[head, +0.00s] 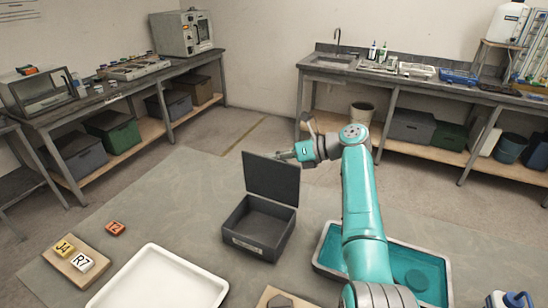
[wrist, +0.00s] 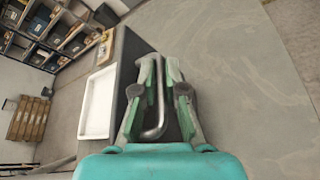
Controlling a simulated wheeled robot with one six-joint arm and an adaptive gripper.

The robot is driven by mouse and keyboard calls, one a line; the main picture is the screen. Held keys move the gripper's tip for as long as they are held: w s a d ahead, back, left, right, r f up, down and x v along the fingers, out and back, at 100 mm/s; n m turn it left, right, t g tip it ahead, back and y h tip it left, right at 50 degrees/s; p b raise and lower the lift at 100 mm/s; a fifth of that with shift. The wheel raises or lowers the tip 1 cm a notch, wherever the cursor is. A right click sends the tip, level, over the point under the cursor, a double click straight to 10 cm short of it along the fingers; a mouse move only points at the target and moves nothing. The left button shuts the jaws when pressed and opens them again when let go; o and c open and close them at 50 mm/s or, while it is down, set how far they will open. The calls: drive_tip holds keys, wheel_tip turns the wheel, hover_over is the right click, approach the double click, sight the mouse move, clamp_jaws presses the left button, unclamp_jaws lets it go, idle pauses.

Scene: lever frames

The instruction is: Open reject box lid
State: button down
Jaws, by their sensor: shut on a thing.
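The dark grey reject box (head: 255,245) stands on the grey table, with a small label on its front too small to read. Its lid (head: 271,180) stands roughly upright at the back edge, and the inside of the box shows, seemingly empty. My gripper (head: 284,156) is at the lid's top edge, on its far side, with the fingertips partly hidden. In the wrist view my gripper (wrist: 161,68) has its green-padded fingers around a curved metal handle (wrist: 153,132), shut on it. The dark lid (wrist: 130,50) lies just beyond the fingers.
A white tray (head: 150,285) lies front left of the box. A teal tray (head: 322,264) lies to the right, partly behind my arm. Letter tiles on a wooden board (head: 92,278) and a loose orange tile (head: 115,228) lie left. Table behind the box is clear.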

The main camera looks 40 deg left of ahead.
drive_tip(key=c, duration=1.5)
unclamp_jaws()
drive_tip(key=v, duration=1.2)
drive_tip(key=shift+f, duration=0.1)
